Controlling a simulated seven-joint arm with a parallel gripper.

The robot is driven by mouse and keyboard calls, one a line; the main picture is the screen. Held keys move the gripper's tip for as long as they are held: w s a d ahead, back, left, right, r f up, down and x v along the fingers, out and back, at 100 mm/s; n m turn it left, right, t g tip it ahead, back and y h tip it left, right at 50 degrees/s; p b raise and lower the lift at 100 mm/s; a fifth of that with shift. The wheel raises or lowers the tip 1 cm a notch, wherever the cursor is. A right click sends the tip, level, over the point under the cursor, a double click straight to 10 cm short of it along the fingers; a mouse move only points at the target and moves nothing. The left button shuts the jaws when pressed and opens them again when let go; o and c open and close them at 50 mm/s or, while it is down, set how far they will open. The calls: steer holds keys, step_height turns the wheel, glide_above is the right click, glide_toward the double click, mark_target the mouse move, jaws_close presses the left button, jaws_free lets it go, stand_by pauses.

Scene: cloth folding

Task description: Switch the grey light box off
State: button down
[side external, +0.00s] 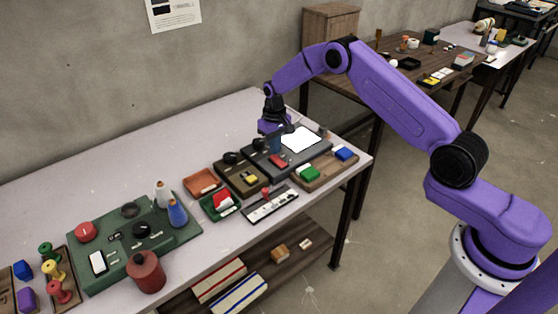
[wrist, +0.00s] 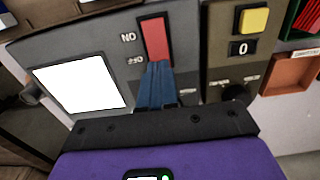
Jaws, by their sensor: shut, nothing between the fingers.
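The grey light box (side external: 262,160) stands near the right end of the table, its square panel (side external: 301,139) glowing bright white. In the wrist view the grey light box (wrist: 198,92) shows the lit panel (wrist: 80,85) at left and a red rocker switch (wrist: 155,40) right of it. The labels ON and OFF beside the switch appear upside down. My gripper (wrist: 158,68) is shut and empty, its blue fingertips together at the OFF end of the switch, hiding that end. I cannot tell whether they touch it. My gripper (side external: 276,148) also shows over the box in the side view.
An olive-brown box with a yellow button (wrist: 254,21) and a counter reading 0 stands close beside the light box. An orange tray (side external: 201,182) lies beyond it. A wooden tray (side external: 326,174) with green and blue blocks lies in front of the light box.

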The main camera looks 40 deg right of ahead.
mark_target(275, 157)
steer(key=shift+f, duration=1)
stand_by(0.8)
steer(key=shift+r, duration=3.55)
